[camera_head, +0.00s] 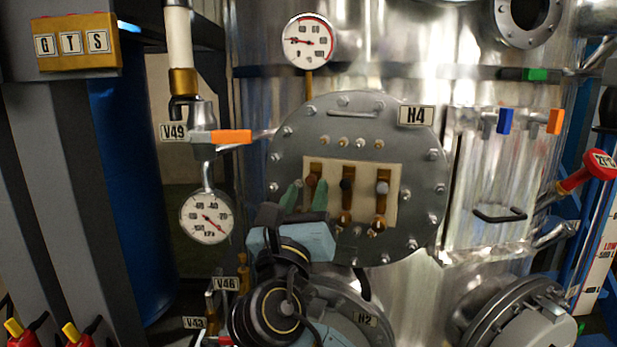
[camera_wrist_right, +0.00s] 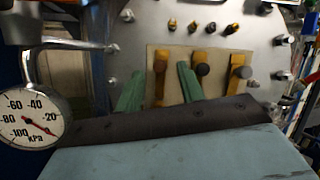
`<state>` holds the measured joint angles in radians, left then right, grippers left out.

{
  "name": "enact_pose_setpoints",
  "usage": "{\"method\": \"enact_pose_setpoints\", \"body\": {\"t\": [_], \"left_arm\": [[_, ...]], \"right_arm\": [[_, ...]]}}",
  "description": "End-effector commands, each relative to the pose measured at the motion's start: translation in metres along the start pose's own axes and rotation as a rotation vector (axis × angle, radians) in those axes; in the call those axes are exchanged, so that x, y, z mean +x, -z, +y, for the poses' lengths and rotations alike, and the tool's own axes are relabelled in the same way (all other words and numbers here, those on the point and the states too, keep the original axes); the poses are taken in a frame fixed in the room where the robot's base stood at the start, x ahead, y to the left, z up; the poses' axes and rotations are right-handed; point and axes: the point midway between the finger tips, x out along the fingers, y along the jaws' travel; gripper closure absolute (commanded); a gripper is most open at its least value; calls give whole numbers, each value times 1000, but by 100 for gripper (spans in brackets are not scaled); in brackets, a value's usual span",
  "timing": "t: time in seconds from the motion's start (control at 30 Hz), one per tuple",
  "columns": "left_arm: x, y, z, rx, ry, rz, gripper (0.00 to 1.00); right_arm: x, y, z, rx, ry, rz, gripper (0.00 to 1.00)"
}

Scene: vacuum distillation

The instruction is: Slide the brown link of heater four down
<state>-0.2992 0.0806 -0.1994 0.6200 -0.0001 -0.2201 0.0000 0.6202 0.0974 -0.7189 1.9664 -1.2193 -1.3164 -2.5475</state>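Heater four is the round grey flange (camera_head: 290,150) with the H4 plate (camera_head: 416,116). Its cream panel (camera_head: 364,205) carries three upright brass links with knobs. The brown link (camera_head: 311,180) is leftmost; it also shows in the right wrist view (camera_wrist_right: 160,68). Its lower end is partly hidden by my gripper. My right gripper (camera_head: 306,190) has green fingers, one on each side of the brown link. In the right wrist view the fingers (camera_wrist_right: 160,82) stand apart, with gaps beside the link. My left gripper is not in view.
The black-knobbed link (camera_head: 346,184) is close to the right finger, and the grey-knobbed link (camera_head: 382,188) is beyond it. A pressure gauge (camera_head: 206,217) and orange-handled valve V49 (camera_head: 232,136) are to the left. Flange H2 (camera_head: 366,320) is below.

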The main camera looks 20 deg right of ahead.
Motion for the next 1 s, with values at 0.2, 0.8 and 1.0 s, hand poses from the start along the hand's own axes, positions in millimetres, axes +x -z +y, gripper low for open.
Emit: {"method": "enact_pose_setpoints", "body": {"t": [0.2, 0.8, 1.0], "left_arm": [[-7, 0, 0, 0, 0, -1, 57], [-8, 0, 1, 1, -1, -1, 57], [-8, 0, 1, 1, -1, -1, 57]], "right_arm": [[24, 0, 0, 0, 0, 1, 62], [28, 0, 0, 2, -2, 1, 93], [28, 0, 0, 2, -2, 1, 100]]}}
